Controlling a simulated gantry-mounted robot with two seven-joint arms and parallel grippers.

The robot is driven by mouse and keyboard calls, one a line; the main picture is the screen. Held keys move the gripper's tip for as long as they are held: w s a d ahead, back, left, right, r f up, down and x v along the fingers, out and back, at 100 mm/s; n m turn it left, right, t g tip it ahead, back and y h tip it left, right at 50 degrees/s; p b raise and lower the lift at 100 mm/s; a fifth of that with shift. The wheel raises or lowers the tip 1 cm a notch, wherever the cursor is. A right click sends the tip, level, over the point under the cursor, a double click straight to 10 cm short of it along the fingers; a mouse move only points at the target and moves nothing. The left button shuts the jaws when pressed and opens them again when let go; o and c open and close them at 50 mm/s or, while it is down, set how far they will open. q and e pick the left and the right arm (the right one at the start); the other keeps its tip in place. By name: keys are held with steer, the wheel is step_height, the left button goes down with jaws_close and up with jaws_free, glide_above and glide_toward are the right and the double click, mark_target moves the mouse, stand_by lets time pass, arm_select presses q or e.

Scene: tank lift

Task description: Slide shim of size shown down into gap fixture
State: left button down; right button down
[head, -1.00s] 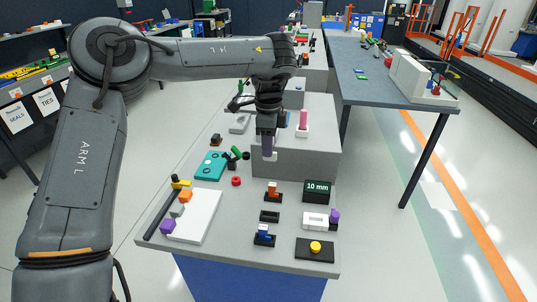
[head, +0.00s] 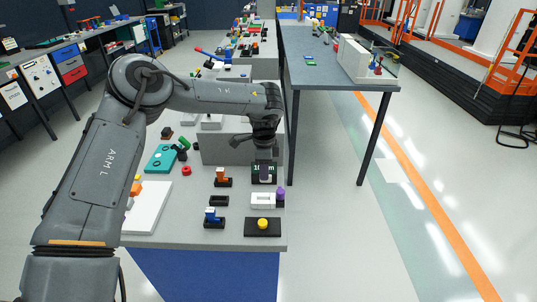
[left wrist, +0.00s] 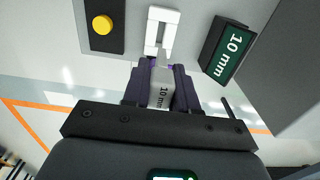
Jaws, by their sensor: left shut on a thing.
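My left gripper (head: 264,172) is in front of the display in the head view. In the left wrist view, the same gripper (left wrist: 161,76) is shut on a grey shim (left wrist: 164,92) marked 10 mm, whose narrow end points toward the fixture. The white gap fixture (head: 263,200) lies on the table, and its slot shows in the left wrist view (left wrist: 151,36). The shim looks above and apart from the fixture. The dark display (left wrist: 213,47) reads 10 mm; in the head view my gripper partly covers it. My right gripper is not in view.
A yellow button (head: 263,223) on a black plate is in front.

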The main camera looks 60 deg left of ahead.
arm_select(q)
steer(key=shift+s+a+f, duration=0.3)
steer(key=shift+s+f, duration=0.15)
steer(key=shift+f, duration=0.05)
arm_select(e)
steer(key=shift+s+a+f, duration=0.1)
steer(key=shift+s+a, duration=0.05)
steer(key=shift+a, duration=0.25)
arm_select(q)
steer(key=shift+w+d, duration=0.1)
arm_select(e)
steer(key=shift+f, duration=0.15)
